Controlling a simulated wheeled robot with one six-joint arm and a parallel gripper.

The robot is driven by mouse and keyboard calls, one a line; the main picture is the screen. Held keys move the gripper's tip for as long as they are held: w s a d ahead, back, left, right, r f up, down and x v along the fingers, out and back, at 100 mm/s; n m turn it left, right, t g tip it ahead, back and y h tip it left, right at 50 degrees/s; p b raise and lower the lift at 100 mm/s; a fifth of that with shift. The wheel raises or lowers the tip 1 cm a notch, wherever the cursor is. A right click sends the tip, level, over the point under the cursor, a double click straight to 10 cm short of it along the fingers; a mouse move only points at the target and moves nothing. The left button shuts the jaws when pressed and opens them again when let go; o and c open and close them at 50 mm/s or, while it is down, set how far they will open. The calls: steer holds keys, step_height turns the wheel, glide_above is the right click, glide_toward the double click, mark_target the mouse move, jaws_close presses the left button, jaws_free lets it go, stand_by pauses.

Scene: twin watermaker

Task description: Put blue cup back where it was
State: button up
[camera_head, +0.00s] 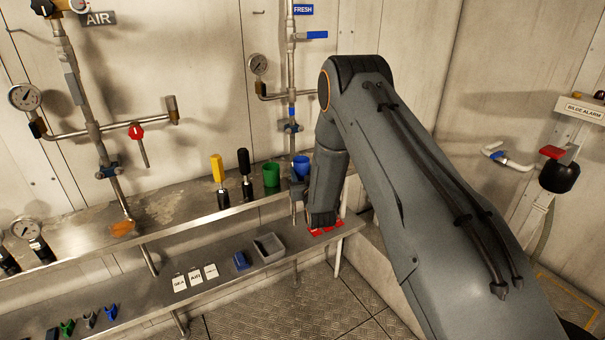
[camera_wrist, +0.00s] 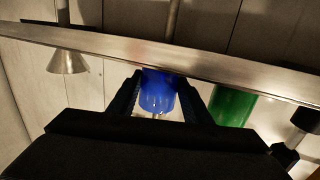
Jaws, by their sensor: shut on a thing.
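The blue cup (camera_head: 301,166) is at the right end of the upper shelf (camera_head: 160,212) in the head view, just right of the green cup (camera_head: 271,175). My arm partly hides it. In the wrist view the blue cup (camera_wrist: 158,95) sits between the two fingers of my gripper (camera_wrist: 160,88), which is shut on it. The green cup (camera_wrist: 231,106) stands to its right there, a short way apart. I cannot tell whether the blue cup touches the shelf.
A black-handled tool (camera_head: 244,172) and a yellow-handled tool (camera_head: 218,178) stand left of the green cup. A vertical pipe (camera_head: 291,100) rises behind. The lower shelf holds a grey tray (camera_head: 268,247), a blue block (camera_head: 241,261) and labelled cards (camera_head: 195,276). A metal cone (camera_wrist: 68,63) shows in the wrist view.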

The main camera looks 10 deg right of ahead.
steer(key=o, duration=1.1)
steer(key=shift+f, duration=0.1)
steer(key=s+r+g, duration=0.3)
steer(key=s+g, duration=0.2)
steer(key=s, duration=1.1)
steer(key=s+r+g+b, duration=0.1)
steer(key=s+r+g, duration=0.2)
steer(key=s, duration=1.3)
steer(key=s+r+g, duration=0.3)
steer(key=s+g, duration=0.6)
steer(key=s, duration=0.7)
steer(key=shift+s+d, duration=0.2)
steer(key=shift+d, duration=0.1)
